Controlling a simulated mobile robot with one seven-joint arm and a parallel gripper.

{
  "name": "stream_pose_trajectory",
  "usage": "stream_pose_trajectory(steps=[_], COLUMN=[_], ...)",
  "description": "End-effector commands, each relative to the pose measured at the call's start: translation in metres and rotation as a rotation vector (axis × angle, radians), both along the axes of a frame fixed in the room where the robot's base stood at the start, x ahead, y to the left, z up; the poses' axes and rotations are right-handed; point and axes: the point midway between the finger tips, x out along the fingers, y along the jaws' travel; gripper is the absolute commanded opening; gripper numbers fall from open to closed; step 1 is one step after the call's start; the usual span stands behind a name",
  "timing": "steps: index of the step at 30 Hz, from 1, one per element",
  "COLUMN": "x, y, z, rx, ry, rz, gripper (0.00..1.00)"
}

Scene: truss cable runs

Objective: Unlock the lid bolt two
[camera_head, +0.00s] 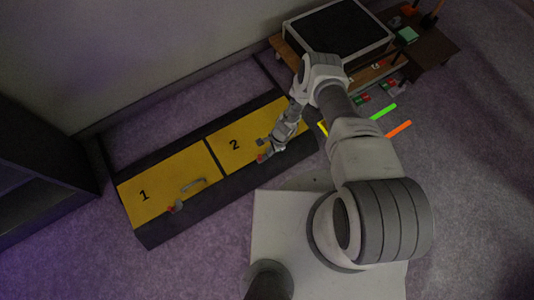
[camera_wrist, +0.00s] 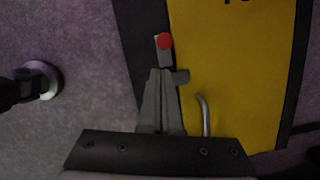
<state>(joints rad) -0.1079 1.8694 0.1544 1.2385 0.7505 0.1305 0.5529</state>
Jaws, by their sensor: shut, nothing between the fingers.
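The yellow lid marked 2 (camera_head: 236,145) lies flat in the dark frame, right of the lid marked 1 (camera_head: 150,190). Lid two's bolt with its red knob (camera_wrist: 165,41) sits at the lid's front edge; its red end also shows in the head view (camera_head: 262,157). My gripper (camera_wrist: 161,72) is shut and empty, with its fingertips right at the grey bolt body just below the red knob. Whether they touch it I cannot tell. Lid two's curved handle (camera_wrist: 205,114) stands beside the fingers. In the head view my gripper (camera_head: 268,149) partly covers the bolt and handle.
Lid one has its own grey handle (camera_head: 194,184) and red-ended bolt (camera_head: 174,207). A black-topped box (camera_head: 338,32) and a brown table (camera_head: 428,48) with small items stand at the upper right. Green (camera_head: 384,112) and orange (camera_head: 399,128) bars lie beyond my arm. Carpet in front of lid one is clear.

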Motion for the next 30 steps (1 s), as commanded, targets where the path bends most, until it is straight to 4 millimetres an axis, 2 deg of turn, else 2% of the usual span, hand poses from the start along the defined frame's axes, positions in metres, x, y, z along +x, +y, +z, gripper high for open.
stream_pose_trajectory(steps=[2,3,6,12,15,20,30], x=[0.008,0.011,0.011,0.014,0.015,0.015,0.015], y=[-0.013,-0.015,-0.020,-0.030,-0.032,-0.035,-0.035], z=[-0.005,0.014,0.041,0.078,0.089,0.097,0.097], rx=[0.000,0.000,0.001,-0.001,-0.001,-0.001,-0.001], ry=[-0.002,-0.003,-0.002,-0.001,-0.001,-0.001,-0.001], rz=[-0.002,-0.002,0.000,0.000,0.001,0.001,0.001], gripper=[0.00,0.00,0.00,0.00,0.00,0.00,0.00])
